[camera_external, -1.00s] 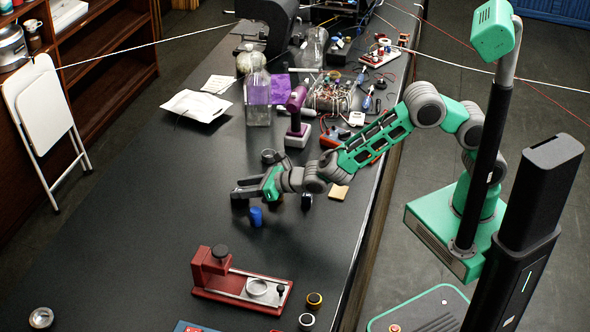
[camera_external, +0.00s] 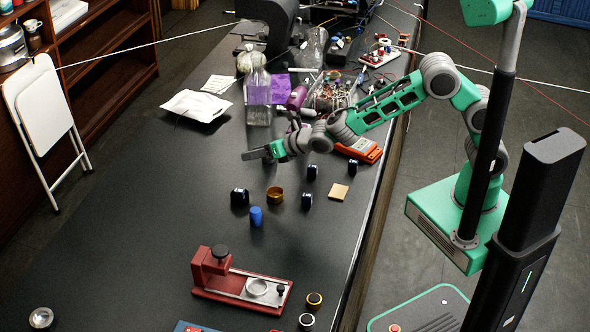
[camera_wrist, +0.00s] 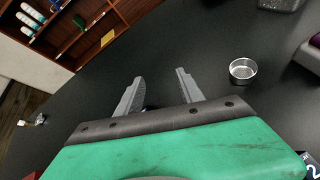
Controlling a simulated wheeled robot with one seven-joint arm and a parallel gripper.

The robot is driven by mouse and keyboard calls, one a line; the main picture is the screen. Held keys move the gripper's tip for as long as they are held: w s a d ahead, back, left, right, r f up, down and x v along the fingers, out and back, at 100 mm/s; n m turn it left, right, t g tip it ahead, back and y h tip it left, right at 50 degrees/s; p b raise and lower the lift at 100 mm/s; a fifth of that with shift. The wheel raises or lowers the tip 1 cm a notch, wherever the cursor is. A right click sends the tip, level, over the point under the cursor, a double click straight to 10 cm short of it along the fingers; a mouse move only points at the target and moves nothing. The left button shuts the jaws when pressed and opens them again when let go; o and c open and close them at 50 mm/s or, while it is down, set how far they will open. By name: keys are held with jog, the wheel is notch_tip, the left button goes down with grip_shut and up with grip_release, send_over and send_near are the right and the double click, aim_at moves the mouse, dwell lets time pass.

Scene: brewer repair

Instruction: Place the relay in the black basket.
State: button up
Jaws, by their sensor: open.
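My gripper (camera_external: 250,155) is raised over the dark table, pointing left in the external view. Its two fingers are apart and empty in the wrist view (camera_wrist: 158,88). No part is clearly recognisable as the relay. A blue cylinder (camera_external: 255,217) stands on the table below the gripper in the picture. Around it are a dark round part (camera_external: 239,197), a brass-coloured ring (camera_external: 274,195) and two more dark round parts (camera_external: 312,171) (camera_external: 307,201). A basket-like container (camera_external: 334,97) full of small parts stands farther back; I cannot tell whether it is the black basket.
A red fixture (camera_external: 240,278) stands near the front. A tan square (camera_external: 339,191) and orange meter (camera_external: 362,149) lie toward the right edge. A clear bottle (camera_external: 257,98) stands farther back. A metal cup (camera_wrist: 243,71) shows in the wrist view. The left tabletop is mostly clear.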

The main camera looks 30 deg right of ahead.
jog(key=w+d+r+m+g+h, duration=0.1)
jog(key=w+d+m+h, duration=0.15)
jog(key=d+m, duration=0.95)
jog(key=w+d+r+m+g+h, duration=0.1)
jog(key=d+m+h, duration=0.35)
jog(key=d, duration=1.45)
jog(key=s+d+f+m+g, duration=0.2)
jog(key=s+d+m+g, duration=0.3)
jog(key=s+d+m, duration=1.55)
jog(key=w+d+r+m+t, duration=0.2)
jog(key=w+r+m, duration=0.1)
jog(key=r, duration=0.4)
jog(key=shift+w+h, duration=0.3)
jog(key=shift+w, duration=0.2)
